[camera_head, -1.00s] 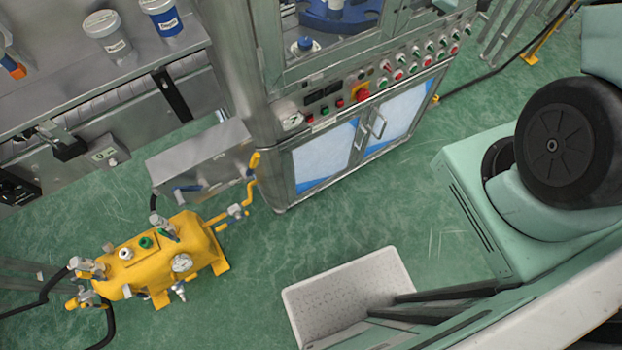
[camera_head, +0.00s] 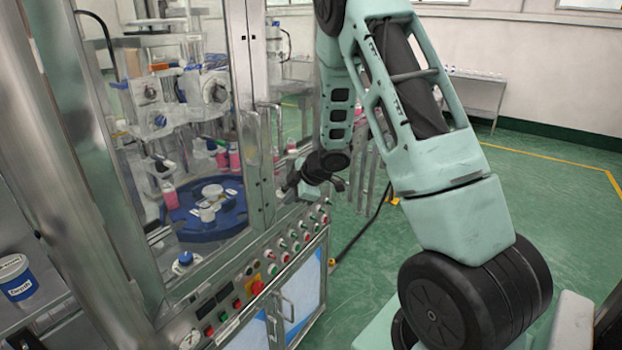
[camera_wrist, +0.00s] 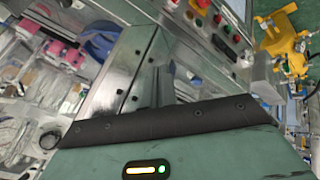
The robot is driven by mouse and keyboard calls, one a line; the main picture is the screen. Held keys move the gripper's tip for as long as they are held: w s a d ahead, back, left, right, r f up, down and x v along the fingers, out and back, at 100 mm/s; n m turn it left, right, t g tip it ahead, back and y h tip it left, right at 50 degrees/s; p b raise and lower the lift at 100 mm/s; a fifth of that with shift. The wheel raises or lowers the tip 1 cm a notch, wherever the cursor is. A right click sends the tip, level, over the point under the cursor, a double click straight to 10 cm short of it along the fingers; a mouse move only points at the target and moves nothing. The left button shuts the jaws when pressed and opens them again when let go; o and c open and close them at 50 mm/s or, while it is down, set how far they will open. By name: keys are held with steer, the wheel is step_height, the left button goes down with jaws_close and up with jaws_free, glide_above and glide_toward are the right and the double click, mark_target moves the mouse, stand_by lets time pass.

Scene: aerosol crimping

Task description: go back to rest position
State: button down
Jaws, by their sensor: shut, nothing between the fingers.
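My gripper (camera_head: 292,185) is dark and small in the head view, at the end of my pale green arm. It is shut and empty, and shows close to the machine's right door frame, above the button panel. Whether it touches the frame cannot be told. In the wrist view the dark edge of my own wrist fills the lower part. The crimping machine (camera_head: 235,130) stands to the left of my arm, with a blue round turntable (camera_head: 212,232) inside. Several pink bottles (camera_head: 170,195) stand in it.
The button panel (camera_head: 262,275) runs along the machine's front edge, below my gripper. A white and blue tub (camera_head: 17,280) stands at the far left. Open green floor (camera_head: 560,210) lies to the right.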

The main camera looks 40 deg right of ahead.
steer(key=s+d+r, duration=0.3)
steer(key=r, duration=0.3)
steer(key=shift+d, duration=0.3)
